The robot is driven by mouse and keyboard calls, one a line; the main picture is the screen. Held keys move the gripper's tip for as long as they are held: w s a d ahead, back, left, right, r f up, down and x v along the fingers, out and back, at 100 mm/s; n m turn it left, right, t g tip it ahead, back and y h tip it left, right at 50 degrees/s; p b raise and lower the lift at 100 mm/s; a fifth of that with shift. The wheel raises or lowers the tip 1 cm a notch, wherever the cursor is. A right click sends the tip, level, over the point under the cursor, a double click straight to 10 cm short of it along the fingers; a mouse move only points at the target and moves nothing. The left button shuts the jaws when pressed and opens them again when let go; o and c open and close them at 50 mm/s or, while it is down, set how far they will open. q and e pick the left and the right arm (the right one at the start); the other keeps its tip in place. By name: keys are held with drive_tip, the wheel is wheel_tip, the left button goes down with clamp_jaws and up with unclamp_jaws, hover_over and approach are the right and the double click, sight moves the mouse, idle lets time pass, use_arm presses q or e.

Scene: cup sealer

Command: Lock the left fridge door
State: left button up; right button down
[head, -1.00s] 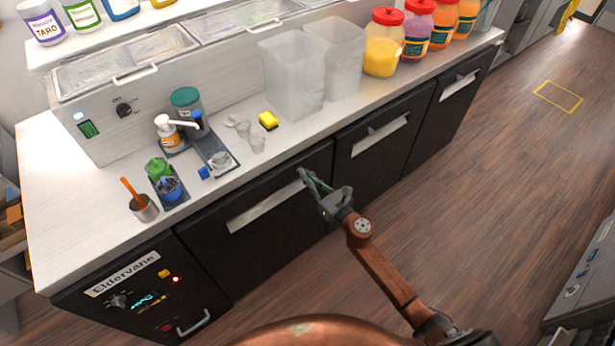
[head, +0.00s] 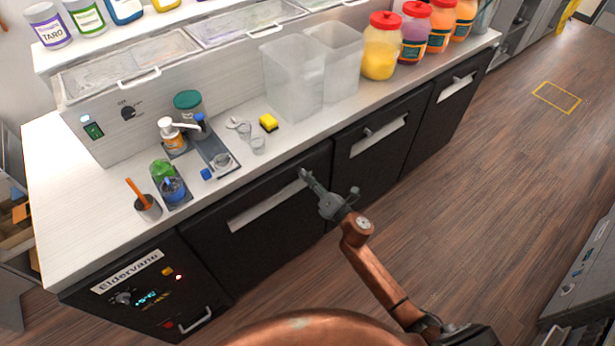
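The left fridge door (head: 215,250) is a black panel under the counter, and it looks closed flush with the front. Its long pale handle (head: 265,208) runs across the upper part. My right gripper (head: 306,177) points up and left, with its tips at the handle's right end, near the door's top right corner. I cannot tell whether the tips touch the door or handle. The fingers show edge-on, so their opening is unclear. No lock is clearly visible on this door; the gripper may cover one. My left gripper is not in view.
Two more black doors with pale handles, a middle one (head: 362,180) and a right one (head: 430,130), continue along the counter. A control panel (head: 145,298) sits at lower left. The countertop (head: 80,215) holds cups, bottles and clear bins (head: 292,80). The wooden floor at right is open.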

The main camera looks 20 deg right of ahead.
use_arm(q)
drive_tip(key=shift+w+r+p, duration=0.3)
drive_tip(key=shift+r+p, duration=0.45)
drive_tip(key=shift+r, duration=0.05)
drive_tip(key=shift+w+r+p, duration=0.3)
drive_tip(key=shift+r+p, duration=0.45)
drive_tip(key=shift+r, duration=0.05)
use_arm(e)
drive_tip(key=shift+d+m, duration=0.1)
drive_tip(key=shift+m, duration=3.6)
drive_tip(key=shift+f, duration=0.1)
drive_tip(key=c, duration=2.2)
unclamp_jaws()
drive_tip(key=shift+o, duration=0.2)
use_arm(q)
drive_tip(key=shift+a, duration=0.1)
